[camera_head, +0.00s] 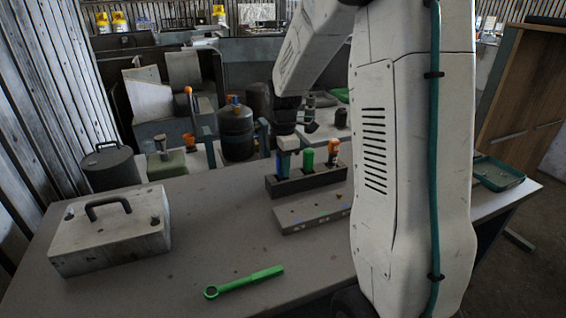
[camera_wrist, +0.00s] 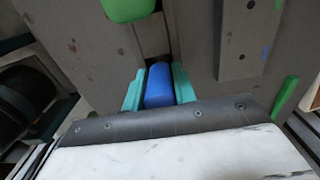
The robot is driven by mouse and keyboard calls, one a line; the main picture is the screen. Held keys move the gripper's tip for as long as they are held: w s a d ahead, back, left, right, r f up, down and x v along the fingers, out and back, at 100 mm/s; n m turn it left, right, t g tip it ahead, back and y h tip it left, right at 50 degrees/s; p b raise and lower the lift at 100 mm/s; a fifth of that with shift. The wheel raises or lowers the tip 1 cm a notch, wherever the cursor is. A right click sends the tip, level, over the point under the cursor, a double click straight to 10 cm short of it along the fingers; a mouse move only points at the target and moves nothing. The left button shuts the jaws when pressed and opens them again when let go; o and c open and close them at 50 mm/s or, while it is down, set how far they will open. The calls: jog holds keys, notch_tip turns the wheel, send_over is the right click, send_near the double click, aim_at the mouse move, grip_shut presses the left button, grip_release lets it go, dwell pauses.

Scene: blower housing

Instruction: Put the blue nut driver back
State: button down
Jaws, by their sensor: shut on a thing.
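The blue nut driver (camera_wrist: 159,86) has its blue handle between the teal fingers of my gripper (camera_wrist: 158,92) in the wrist view. My gripper (camera_head: 286,150) is shut on it. In the head view, the blue handle (camera_head: 281,165) shows below my gripper, at the left end of the dark tool rack (camera_head: 312,183). The driver's lower end is hidden, so I cannot tell how deep it sits in the rack. A green-handled tool (camera_head: 308,160) and an orange-handled tool (camera_head: 333,150) stand upright in the same rack, to the right.
A grey plate with holes (camera_head: 310,212) lies in front of the rack. A green wrench (camera_head: 243,283) and a pale box with a black handle (camera_head: 112,232) lie on the table (camera_head: 205,235). A green tray (camera_head: 497,174) is at the far right. The table's middle is clear.

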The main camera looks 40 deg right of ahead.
jog(key=shift+f, duration=0.1)
dwell(0.3)
jog(key=c, duration=0.6)
grip_release()
jog(key=shift+r, duration=4)
